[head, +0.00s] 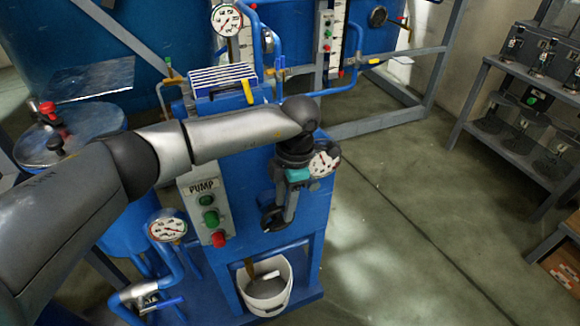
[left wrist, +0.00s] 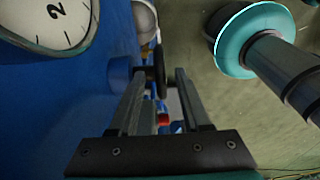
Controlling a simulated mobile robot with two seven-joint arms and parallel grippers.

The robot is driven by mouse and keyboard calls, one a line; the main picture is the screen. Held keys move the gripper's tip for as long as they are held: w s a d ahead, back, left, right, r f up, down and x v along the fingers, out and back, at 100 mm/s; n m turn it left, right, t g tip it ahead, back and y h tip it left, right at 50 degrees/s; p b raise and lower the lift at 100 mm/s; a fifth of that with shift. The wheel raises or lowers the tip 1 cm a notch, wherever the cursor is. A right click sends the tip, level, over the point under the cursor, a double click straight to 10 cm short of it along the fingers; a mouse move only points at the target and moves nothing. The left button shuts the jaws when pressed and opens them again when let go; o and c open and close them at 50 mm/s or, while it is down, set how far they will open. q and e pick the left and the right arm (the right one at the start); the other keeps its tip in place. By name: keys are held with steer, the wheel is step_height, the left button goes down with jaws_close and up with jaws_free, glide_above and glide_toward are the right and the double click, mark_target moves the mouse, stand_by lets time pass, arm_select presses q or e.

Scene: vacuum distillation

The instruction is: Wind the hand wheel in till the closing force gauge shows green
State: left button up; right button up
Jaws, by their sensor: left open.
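The hand wheel (left wrist: 160,68) is dark and shows nearly edge-on in the left wrist view, beside a round blue boss (left wrist: 120,74). My left gripper (left wrist: 160,78) is open, its two fingertips on either side of the wheel's rim; contact cannot be told. In the head view my left gripper (head: 281,220) points down at the front of the blue pump cabinet and hides most of the wheel. A white round gauge (head: 324,164) sits just right of my left wrist, probably the closing force gauge; a dial also fills the left wrist view's top left corner (left wrist: 50,18). No green reading is discernible.
A pump panel (head: 207,208) with green and red buttons is left of my gripper. Another gauge (head: 168,228) is lower left. A white bucket (head: 284,296) stands below on the blue base. A rack (head: 480,125) stands at right; the floor (head: 400,220) between is clear.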

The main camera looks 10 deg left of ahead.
mark_target(278, 230)
arm_select(q)
step_height(278, 230, up, 9)
steer(key=d+p, duration=0.1)
steer(key=p, duration=0.1)
steer(key=shift+w+r, duration=0.15)
steer(key=shift+w, duration=0.2)
arm_select(e)
steer(key=s+d, duration=0.1)
steer(key=s, duration=0.1)
steer(key=s+d, duration=0.1)
steer(key=s, duration=0.1)
steer(key=shift+d, duration=0.15)
